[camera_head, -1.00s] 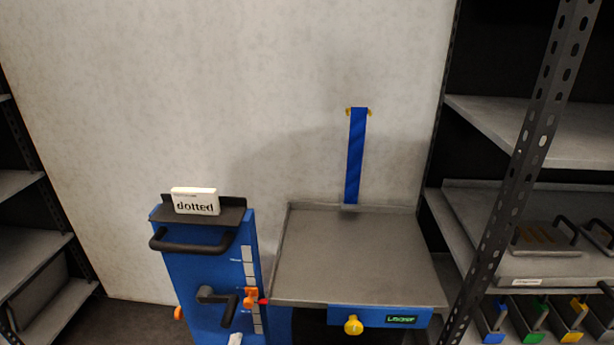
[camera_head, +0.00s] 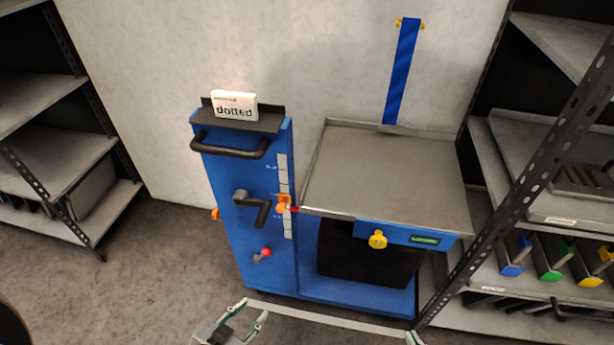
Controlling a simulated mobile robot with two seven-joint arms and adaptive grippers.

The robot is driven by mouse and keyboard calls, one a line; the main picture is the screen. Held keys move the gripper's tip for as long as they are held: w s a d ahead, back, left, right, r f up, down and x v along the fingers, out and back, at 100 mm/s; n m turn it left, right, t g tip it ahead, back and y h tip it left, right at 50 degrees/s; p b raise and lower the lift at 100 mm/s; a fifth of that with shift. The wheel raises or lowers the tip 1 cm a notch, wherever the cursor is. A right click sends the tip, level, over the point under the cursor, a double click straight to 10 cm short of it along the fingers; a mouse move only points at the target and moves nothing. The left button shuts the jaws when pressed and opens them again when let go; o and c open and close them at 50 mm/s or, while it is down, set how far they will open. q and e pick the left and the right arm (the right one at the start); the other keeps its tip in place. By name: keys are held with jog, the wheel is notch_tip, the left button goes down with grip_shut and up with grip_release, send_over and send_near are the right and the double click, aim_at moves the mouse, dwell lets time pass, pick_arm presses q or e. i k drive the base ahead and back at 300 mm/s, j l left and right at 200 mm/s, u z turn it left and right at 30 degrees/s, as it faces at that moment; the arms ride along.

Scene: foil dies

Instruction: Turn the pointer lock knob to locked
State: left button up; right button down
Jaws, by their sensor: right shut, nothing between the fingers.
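The orange lock knob (camera_head: 284,203) sits beside the white scale strip (camera_head: 283,170) on the blue cabinet's front. A red pointer tip shows at its right side. Whether the knob is locked cannot be read from here. My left gripper (camera_head: 255,308) is at the bottom edge, below the cabinet and well apart from the knob, with its fingertips apart and nothing seen between them. My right gripper (camera_head: 412,338) shows only a small tip at the bottom edge, right of the cabinet's base; it is shut and empty.
A black crank handle (camera_head: 250,205) and a red-balled lever (camera_head: 265,252) lie left of and below the knob. A grey tray table (camera_head: 385,175) with a yellow knob (camera_head: 377,240) stands right. Shelves flank both sides; floor at left is clear.

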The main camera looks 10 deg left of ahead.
aim_at(216, 215)
jog(key=i+j+z, duration=0.3)
jog(key=j, duration=1.2)
jog(key=k+j+z, duration=0.1)
jog(key=j+z, duration=0.15)
jog(key=j, duration=1.2)
